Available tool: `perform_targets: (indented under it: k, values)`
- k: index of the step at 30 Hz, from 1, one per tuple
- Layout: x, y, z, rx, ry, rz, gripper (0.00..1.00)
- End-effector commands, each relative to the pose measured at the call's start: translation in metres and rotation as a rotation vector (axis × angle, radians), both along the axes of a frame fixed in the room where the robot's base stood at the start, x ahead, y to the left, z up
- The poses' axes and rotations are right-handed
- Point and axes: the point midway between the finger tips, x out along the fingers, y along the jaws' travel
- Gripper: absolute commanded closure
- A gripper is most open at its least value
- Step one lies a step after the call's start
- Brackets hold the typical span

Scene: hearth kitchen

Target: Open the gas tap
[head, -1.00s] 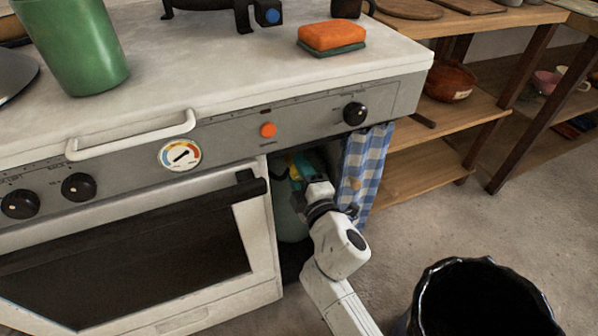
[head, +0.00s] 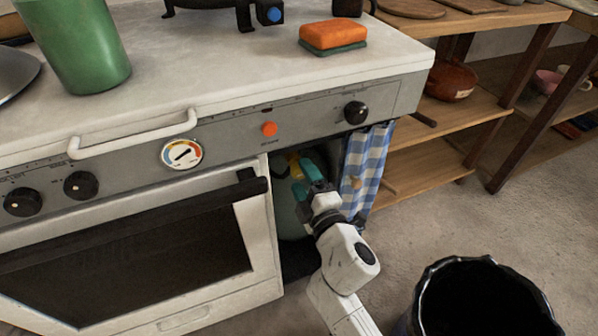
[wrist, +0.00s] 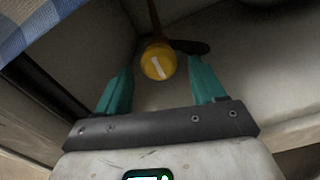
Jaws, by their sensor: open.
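The gas tap is a round yellow knob (wrist: 158,62) with a pale bar mark across its face, in the upper middle of the wrist view. It shows as a small yellow patch in the head view (head: 295,165), inside the open compartment under the stove. My gripper (wrist: 161,85) is open, its two teal fingers apart, with the knob a little beyond and between their tips. In the head view my gripper (head: 306,178) reaches into the compartment opening. Nothing is between the fingers. Whether a finger touches the knob I cannot tell.
A blue checked curtain (head: 366,165) hangs right of my gripper. The oven door (head: 140,240) is at the left. A pale green gas bottle (head: 289,212) stands in the compartment. A black bin (head: 480,300) stands on the floor at right.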

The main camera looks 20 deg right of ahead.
Motion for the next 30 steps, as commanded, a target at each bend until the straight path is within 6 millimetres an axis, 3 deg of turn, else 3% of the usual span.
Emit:
perform_targets:
  k: [6,12,30]
  values:
    - [-0.043,0.001,-0.001,0.001,0.002,0.001,0.31]
    - [-0.069,0.001,-0.001,0.000,0.000,0.001,0.31]
    - [-0.078,0.001,0.000,0.001,-0.002,0.003,0.31]
